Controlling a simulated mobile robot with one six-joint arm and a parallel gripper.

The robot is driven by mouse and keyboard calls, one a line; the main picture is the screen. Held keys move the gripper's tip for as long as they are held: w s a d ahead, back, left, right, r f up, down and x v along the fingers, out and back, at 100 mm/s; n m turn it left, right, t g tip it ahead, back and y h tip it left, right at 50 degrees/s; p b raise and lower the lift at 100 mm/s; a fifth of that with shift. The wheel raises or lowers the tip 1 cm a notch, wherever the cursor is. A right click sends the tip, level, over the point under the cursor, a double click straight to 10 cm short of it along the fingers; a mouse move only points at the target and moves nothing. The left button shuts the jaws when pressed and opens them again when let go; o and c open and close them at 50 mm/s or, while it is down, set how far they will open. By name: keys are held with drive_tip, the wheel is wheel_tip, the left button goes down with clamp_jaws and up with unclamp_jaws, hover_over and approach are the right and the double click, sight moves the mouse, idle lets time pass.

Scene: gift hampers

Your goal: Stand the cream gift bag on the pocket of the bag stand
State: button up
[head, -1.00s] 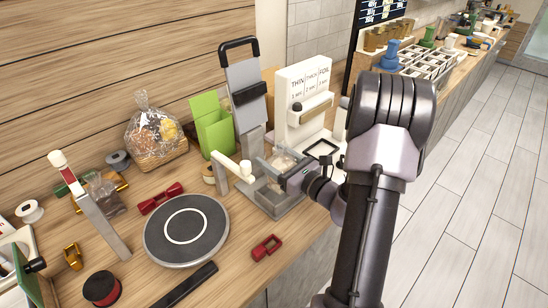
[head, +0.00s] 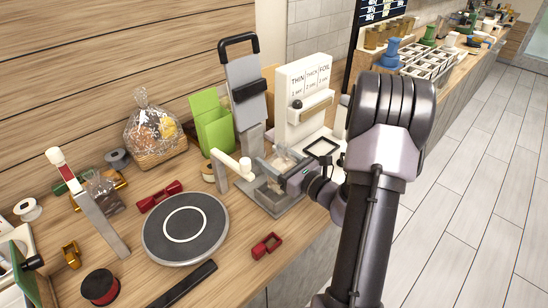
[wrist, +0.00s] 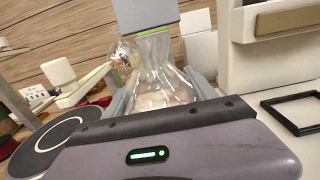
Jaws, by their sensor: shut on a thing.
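A clear bag with pale cream contents (head: 284,158), apparently the cream gift bag, is at my gripper (head: 273,170). My gripper is shut on the bag, over the pocket.
A cream-capped lever (head: 228,166) stands close left of the pocket. A white sealer (head: 303,100) and a black square frame (head: 321,147) are to the right. A green bag (head: 212,128), wrapped hamper (head: 155,130) and round turntable (head: 186,228) are left.

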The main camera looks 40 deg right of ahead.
drive_tip(key=shift+f+b, duration=1.7)
drive_tip(key=shift+f, duration=0.1)
idle(2.1)
drive_tip(key=o, duration=1.6)
drive_tip(key=shift+o, duration=0.2)
drive_tip(key=shift+o, duration=0.8)
drive_tip(key=s+p, duration=0.1)
drive_tip(key=s, duration=0.4)
drive_tip(key=s+d+p, duration=0.1)
drive_tip(key=s, duration=0.5)
drive_tip(key=s+p, duration=0.1)
drive_tip(key=s, duration=0.5)
drive_tip(key=shift+s+d, duration=0.15)
drive_tip(key=shift+s, duration=0.1)
drive_tip(key=shift+w, duration=0.1)
